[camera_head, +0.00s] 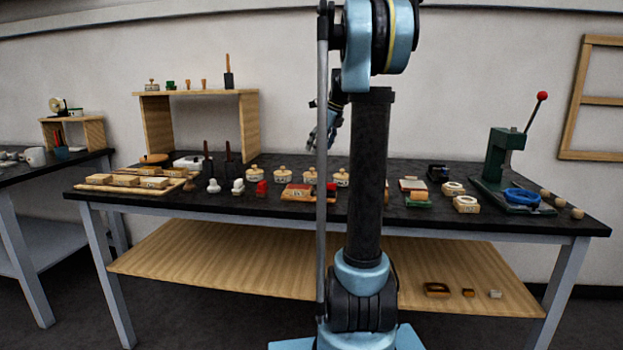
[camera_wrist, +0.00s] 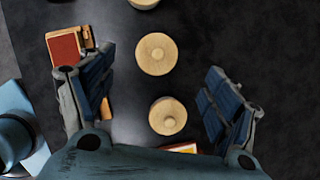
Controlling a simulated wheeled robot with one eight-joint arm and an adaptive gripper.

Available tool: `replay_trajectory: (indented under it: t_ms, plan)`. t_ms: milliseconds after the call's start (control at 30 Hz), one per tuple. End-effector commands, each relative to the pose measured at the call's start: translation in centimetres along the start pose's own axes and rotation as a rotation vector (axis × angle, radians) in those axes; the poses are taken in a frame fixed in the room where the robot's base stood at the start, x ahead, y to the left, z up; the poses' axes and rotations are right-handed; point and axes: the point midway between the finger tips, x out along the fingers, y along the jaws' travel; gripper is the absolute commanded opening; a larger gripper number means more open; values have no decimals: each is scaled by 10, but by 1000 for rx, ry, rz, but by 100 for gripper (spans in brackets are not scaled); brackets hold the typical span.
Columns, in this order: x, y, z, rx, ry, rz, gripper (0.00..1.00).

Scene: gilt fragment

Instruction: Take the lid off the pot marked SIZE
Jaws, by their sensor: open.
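Several small pale pots with wooden knobbed lids stand in a row at the middle of the dark bench in the head view, among them a left pot (camera_head: 253,174), a second (camera_head: 281,174), a third (camera_head: 309,176) and a right one (camera_head: 341,178). Their markings are too small to read, so I cannot tell which is SIZE. My gripper (camera_head: 325,128) is above the row, pointing down. In the wrist view my gripper (camera_wrist: 161,65) is open and empty. Between its fingers I see from above one round lid (camera_wrist: 156,54) and a nearer lid (camera_wrist: 168,116); a third is cut off at the top edge.
A red-topped block (camera_wrist: 65,48) lies by the left finger. On the bench are a wooden tray with blocks (camera_head: 125,181), a red-and-wood piece (camera_head: 297,192), small round-topped boxes (camera_head: 466,204) and a green press (camera_head: 500,160). A wooden shelf (camera_head: 195,94) stands at the back left.

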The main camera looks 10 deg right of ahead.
Motion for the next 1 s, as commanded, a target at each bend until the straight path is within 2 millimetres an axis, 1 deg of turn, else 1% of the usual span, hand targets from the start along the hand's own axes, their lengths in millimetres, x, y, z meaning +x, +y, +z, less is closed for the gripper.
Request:
replay_trajectory:
  t_ms: [33,200,300,467,533,800,900,1000]
  plan:
    - [10,0,0,-2,0,1,81]
    - [36,0,0,0,0,0,81]
    - [46,0,0,-1,0,0,81]
    - [53,0,0,-1,0,0,81]
    - [59,0,-2,-1,0,0,81]
    - [94,1,-6,-1,-1,0,81]
    - [101,1,-6,0,-1,-1,81]
    - [103,1,-6,0,-1,-1,81]
